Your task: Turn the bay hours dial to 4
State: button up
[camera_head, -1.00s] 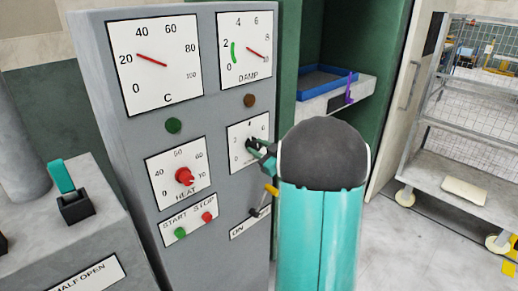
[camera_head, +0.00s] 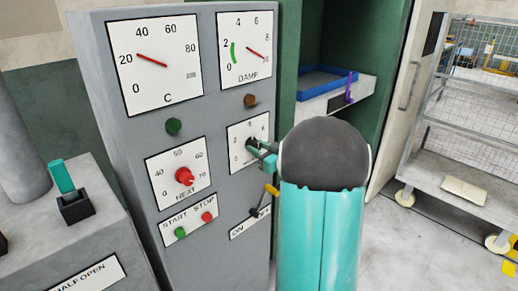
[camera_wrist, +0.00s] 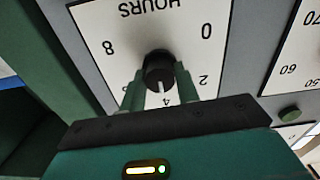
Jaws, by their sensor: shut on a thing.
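The bay hours dial is a black round knob (camera_wrist: 158,62) on a white plate (camera_wrist: 115,40), seen upside down in the wrist view. Its white pointer line lies towards the 4, at the lower middle of the picture. My gripper (camera_wrist: 159,80) has one finger on each side of the knob and is shut on it. In the head view the dial plate (camera_head: 238,134) sits on the grey panel below the DAMP gauge. There my gripper (camera_head: 260,152) reaches the knob from the right and hides part of the plate.
The red HEAT knob (camera_head: 184,176) is left of the dial. The START button (camera_head: 180,232) and STOP button (camera_head: 208,217) sit below it. A yellow-tipped ON lever (camera_head: 271,190) is close under my gripper. A wire trolley (camera_head: 470,185) stands at the right.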

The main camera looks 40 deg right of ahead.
jog(key=o, duration=1)
jog(key=shift+c, duration=0.2)
jog(key=shift+s, duration=0.1)
jog(key=s, duration=1.3)
jog(key=shift+s+d, duration=0.15)
jog(key=shift+s, duration=0.2)
jog(key=w+a+r+m+g+h, duration=0.2)
jog(key=w+a+r+h, duration=0.1)
jog(key=a, duration=0.3)
jog(key=w+a+r+m+g+h, duration=0.1)
jog(key=w+a+r+g+h, duration=0.25)
jog(key=a, duration=0.25)
jog(key=s+a+f+n+g+y, duration=0.1)
jog(key=s+a+f+g+y, duration=0.1)
jog(key=s+a, duration=0.6)
jog(key=s+a+f+n+g+y, duration=0.1)
jog(key=s+a+f+g+y, duration=0.2)
jog(key=s+a, duration=0.6)
jog(key=a+g+y, duration=0.1)
jog(key=a+g, duration=0.1)
jog(key=a, duration=0.6)
jog(key=shift+f, duration=0.3)
